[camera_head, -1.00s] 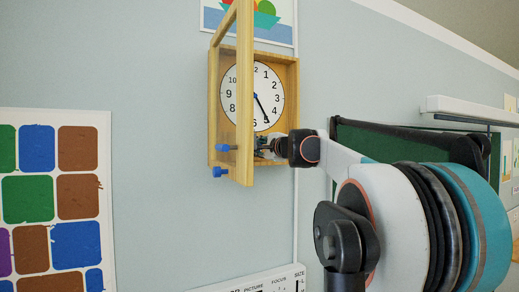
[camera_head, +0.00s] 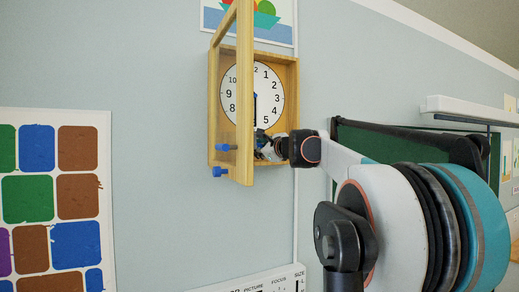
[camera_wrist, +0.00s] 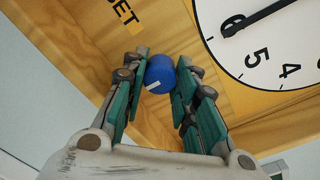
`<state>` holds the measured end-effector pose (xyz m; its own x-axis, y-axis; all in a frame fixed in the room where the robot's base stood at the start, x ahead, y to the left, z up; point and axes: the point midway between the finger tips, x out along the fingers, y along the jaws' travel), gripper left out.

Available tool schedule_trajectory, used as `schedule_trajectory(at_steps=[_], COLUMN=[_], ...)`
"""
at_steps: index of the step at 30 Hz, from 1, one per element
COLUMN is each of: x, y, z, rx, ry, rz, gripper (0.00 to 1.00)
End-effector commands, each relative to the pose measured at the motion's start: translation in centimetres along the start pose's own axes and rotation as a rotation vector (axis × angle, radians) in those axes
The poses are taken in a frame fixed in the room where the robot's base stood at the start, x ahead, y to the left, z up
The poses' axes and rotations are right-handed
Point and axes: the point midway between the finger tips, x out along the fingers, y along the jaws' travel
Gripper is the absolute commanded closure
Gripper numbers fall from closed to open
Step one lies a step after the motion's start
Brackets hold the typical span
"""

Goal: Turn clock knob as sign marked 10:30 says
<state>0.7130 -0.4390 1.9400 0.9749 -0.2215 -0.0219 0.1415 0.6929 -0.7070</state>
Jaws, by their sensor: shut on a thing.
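The clock (camera_head: 264,76) hangs on the wall in a wooden case, its white dial partly hidden by the door frame. The wrist view shows the dial (camera_wrist: 283,38) with a dark hand at the 6. A blue knob (camera_wrist: 160,79) with a white mark sits on the wooden panel below the dial, beside partly hidden lettering ending in "ET". My gripper (camera_wrist: 163,66) is shut on this knob, one finger on each side. In the head view my gripper (camera_head: 268,146) is at the lower part of the case and hides the knob. I see no sign marked 10:30.
The clock's wooden door frame (camera_head: 245,100) stands open toward me, left of my gripper. Two blue pegs (camera_head: 222,147) stick out near its lower end. A colour-patch poster (camera_head: 55,200) is at the left. A dark green board (camera_head: 400,148) lies behind my arm.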

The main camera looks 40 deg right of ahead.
Motion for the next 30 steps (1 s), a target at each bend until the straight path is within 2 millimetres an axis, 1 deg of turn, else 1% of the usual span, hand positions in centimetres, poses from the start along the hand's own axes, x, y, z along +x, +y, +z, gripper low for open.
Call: schedule_trajectory(at_steps=[10, 11, 12, 13, 24, 26, 30], x=[0.0, 0.0, 0.0, 0.0, -0.2, -0.5, -2.2], y=[0.1, 0.1, 0.1, 0.1, 0.0, 0.0, 0.0], z=[-0.1, -0.2, -0.2, -0.1, -0.1, -0.1, -0.1], rx=[-0.002, -0.002, -0.002, -0.002, 0.0, 0.0, 0.0], ry=[0.001, 0.001, 0.001, 0.001, 0.0, 0.001, 0.002], rz=[0.001, 0.001, 0.001, 0.001, 0.0, 0.0, -0.001], gripper=[0.97, 0.69, 0.6, 0.53, 0.52, 0.52, 0.52])
